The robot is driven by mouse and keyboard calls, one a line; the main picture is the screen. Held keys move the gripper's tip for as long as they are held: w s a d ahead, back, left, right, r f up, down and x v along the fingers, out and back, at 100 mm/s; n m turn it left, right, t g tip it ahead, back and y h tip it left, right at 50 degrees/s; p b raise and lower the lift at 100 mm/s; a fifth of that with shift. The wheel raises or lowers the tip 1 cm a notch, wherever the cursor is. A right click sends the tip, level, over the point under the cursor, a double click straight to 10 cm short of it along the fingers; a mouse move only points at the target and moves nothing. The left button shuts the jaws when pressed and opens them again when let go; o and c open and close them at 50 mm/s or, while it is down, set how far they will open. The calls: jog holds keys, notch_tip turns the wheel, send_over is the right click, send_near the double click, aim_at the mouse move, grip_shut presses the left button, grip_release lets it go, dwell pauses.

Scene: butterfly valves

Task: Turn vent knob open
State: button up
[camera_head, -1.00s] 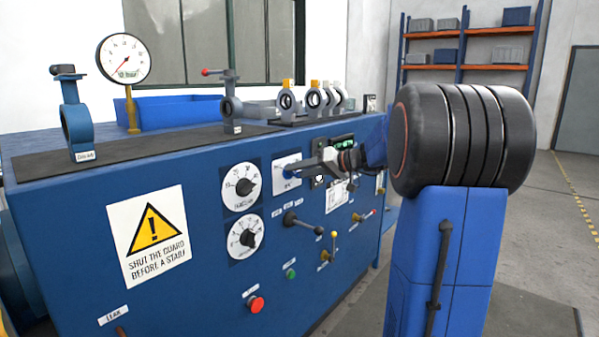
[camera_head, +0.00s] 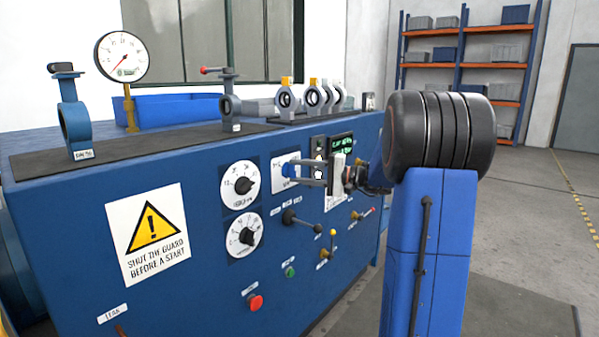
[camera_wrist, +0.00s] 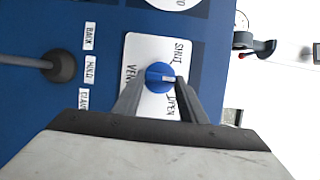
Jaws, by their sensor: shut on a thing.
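The vent knob (camera_wrist: 160,77) is round and blue with a white bar, on a white plate (camera_wrist: 140,54) marked VENT, SHUT and OPEN. In the wrist view the white bar points right, between the words SHUT and OPEN. My gripper (camera_wrist: 161,82) is shut on the knob, with one finger on each side of it. In the head view the knob (camera_head: 289,170) is partly hidden by my gripper (camera_head: 299,171), whose fingers reach it from the right, one above the other.
Two white dials (camera_head: 241,185) sit left of the vent plate. A black lever (camera_head: 303,223) juts out just below it, and a display panel (camera_head: 341,145) is close on the right. A red button (camera_head: 255,302) is lower down. Open floor lies to the right.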

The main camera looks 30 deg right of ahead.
jog(key=m+t, duration=0.1)
jog(key=m, duration=0.3)
jog(key=m+t, duration=0.2)
jog(key=m, duration=0.3)
jog(key=f+m+t, duration=0.1)
jog(key=m+t, duration=0.1)
jog(key=m, duration=0.2)
jog(key=shift+s+a+m, duration=0.1)
jog(key=shift+a+m, duration=0.2)
jog(key=shift+a, duration=0.05)
jog(key=shift+h, duration=0.4)
jog(key=o, duration=1.1)
jog(key=shift+c, duration=0.2)
jog(key=v, duration=1.7)
jog(key=shift+f, duration=0.4)
jog(key=shift+d, duration=0.1)
